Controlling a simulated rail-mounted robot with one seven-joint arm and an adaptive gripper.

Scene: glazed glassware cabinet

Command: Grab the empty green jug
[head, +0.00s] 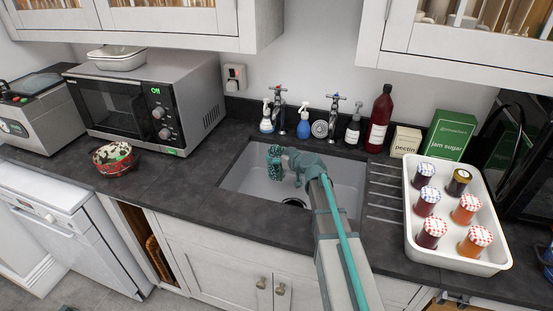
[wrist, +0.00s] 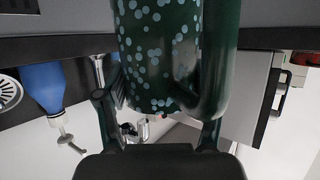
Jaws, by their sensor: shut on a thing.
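The green jug with pale blue dots (wrist: 160,50) fills the upper middle of the wrist view, its dark green handle at its right side. My gripper (wrist: 158,118) is shut on it, one finger on each side. In the head view the jug (head: 275,164) is small and partly hidden by my gripper (head: 287,160). Both are over the left back part of the sink (head: 240,182). I cannot see into the jug.
Two taps (head: 334,118), several bottles (head: 380,118) and two boxes (head: 448,134) line the wall behind. A white tray of jars (head: 484,264) stands right; a microwave (head: 150,98) and a patterned bowl (head: 114,157) stand left. The counter before the bowl is clear.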

